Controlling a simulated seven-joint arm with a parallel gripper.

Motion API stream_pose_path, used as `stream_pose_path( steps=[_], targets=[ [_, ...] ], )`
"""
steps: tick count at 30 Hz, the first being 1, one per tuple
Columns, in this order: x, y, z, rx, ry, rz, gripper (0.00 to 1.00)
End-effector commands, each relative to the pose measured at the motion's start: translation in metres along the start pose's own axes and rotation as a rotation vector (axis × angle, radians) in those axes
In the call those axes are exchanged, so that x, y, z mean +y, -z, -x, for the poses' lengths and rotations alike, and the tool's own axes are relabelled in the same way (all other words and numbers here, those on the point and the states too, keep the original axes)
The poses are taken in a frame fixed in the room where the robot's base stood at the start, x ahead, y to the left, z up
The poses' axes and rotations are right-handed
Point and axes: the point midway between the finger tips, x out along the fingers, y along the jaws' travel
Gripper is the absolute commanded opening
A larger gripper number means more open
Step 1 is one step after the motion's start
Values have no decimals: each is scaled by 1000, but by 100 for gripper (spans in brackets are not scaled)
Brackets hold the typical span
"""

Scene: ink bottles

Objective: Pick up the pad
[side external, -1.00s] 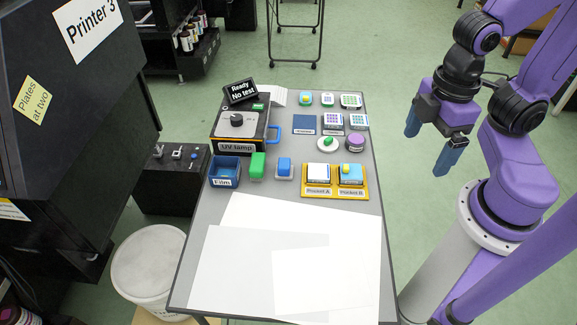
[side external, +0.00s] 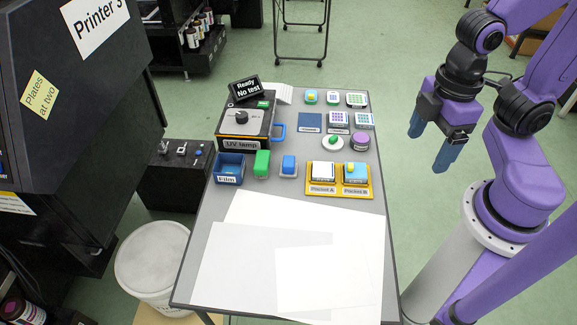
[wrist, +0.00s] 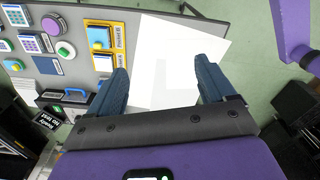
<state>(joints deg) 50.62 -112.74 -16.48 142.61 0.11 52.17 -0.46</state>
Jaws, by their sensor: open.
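A flat dark blue square (side external: 310,123), which may be the pad, lies on the grey table behind the yellow tray; it also shows in the wrist view (wrist: 47,66). A blue block on a pale base (side external: 289,167) and a green block (side external: 262,164) stand nearer the front. I cannot tell for sure which thing is the pad. My gripper (side external: 430,145) hangs in the air to the right of the table, apart from everything. Its two blue fingers are spread with nothing between them, also in the wrist view (wrist: 161,72).
The blue Film box (side external: 229,169) and UV lamp (side external: 243,128) are at left. White sheets (side external: 290,245) cover the table's front.

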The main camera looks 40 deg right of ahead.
Motion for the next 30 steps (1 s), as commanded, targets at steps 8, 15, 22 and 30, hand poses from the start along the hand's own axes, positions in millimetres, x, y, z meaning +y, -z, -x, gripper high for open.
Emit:
stream_pose_path(
  steps=[8, 15, 22, 30],
  targets=[
    [41, 63, -7, -10, -4, -68, 83],
    [94, 120, -23, -17, -6, -134, 83],
    [152, 162, -47, -23, -6, -198, 83],
    [219, 190, -83, -29, -5, -270, 83]
  ],
)
